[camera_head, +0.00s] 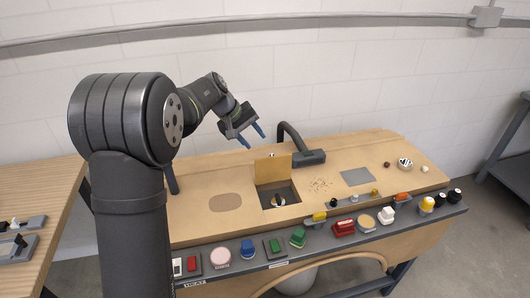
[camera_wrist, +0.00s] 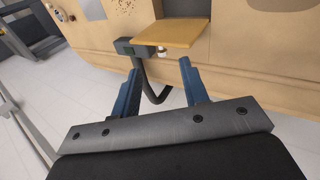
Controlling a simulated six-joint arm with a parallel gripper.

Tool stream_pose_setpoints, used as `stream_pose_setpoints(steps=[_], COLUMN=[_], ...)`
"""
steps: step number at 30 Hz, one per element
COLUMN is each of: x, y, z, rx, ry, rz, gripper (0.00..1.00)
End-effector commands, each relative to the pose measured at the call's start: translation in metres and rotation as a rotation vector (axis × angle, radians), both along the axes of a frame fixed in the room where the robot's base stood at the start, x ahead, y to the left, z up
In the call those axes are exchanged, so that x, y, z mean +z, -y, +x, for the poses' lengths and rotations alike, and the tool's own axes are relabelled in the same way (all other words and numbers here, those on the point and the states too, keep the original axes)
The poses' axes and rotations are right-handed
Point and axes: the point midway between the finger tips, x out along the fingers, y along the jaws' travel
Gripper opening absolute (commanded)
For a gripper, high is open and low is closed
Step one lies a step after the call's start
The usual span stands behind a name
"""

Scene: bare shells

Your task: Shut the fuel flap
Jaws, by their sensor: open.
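The fuel flap (camera_head: 272,168) is a tan square panel. It stands open, raised at the back edge of a dark square recess (camera_head: 288,188) in the wooden panel top. A round grey and dark fitting (camera_head: 279,200) sits inside the recess. In the wrist view the flap (camera_wrist: 172,33) shows ahead of the fingers, sticking out from the panel. My gripper (camera_head: 252,136) has blue fingers, is open and empty, and hangs above and behind the flap, apart from it. Its fingers also show in the wrist view (camera_wrist: 160,66).
A dark curved pipe with a block (camera_head: 311,157) stands just right of the flap, close to my gripper. A row of coloured switches and buttons (camera_head: 343,228) lines the front edge. A grey plate (camera_head: 357,177) lies to the right. The wall (camera_head: 330,80) is behind.

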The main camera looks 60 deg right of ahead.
Motion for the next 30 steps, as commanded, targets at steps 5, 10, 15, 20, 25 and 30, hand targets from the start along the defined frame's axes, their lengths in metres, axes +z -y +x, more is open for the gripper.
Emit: stream_pose_setpoints(steps=[5, 10, 15, 20, 25, 30], x=[0.012, 0.018, 0.008, -0.015, -0.042, -0.068], y=[-0.018, -0.024, -0.016, 0.001, 0.022, 0.042], z=[0.050, 0.066, 0.060, 0.046, 0.028, 0.012], rx=[0.017, 0.018, 0.014, 0.015, 0.014, 0.014], ry=[-0.122, -0.162, -0.166, -0.166, -0.166, -0.166], rz=[-0.114, -0.172, -0.177, -0.175, -0.174, -0.174], gripper=[0.41, 0.41, 0.41, 0.41, 0.41, 0.41])
